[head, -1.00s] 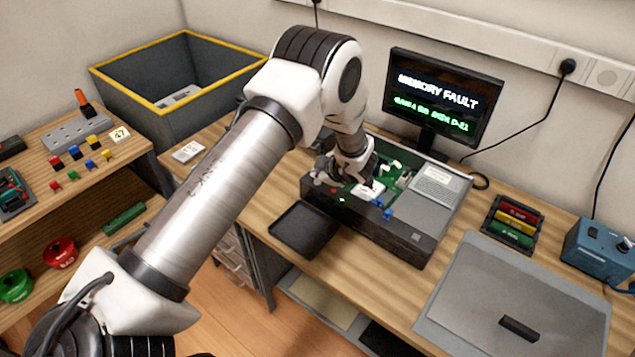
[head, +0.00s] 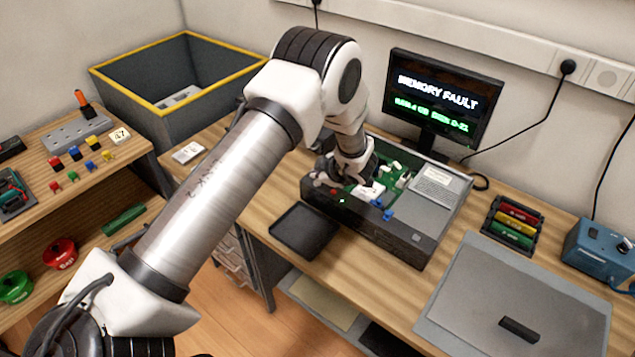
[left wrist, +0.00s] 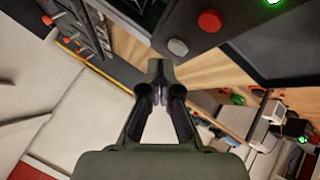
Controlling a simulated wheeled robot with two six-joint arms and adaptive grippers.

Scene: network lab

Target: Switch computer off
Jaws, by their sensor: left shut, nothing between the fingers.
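The computer (head: 408,236) is an open dark case on the bench, with a green board and white and blue parts inside. Its front panel has a red button and a green light, which show small in the head view. In the left wrist view the red button (left wrist: 209,20), a grey button (left wrist: 177,47) and the lit green light (left wrist: 273,2) are near my fingertips. My left gripper (left wrist: 158,68) is shut and empty, its tips just short of the grey button in the picture; contact cannot be told. It also shows at the case's left end (head: 326,168). My right gripper is not in view.
The monitor (head: 432,98) behind the case is lit and reads MEMORY FAULT. A black tray (head: 303,231) lies in front of the case. A grey mat (head: 480,300) with a black bar, a rack of coloured modules (head: 512,222) and a blue box (head: 598,250) are on the right.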

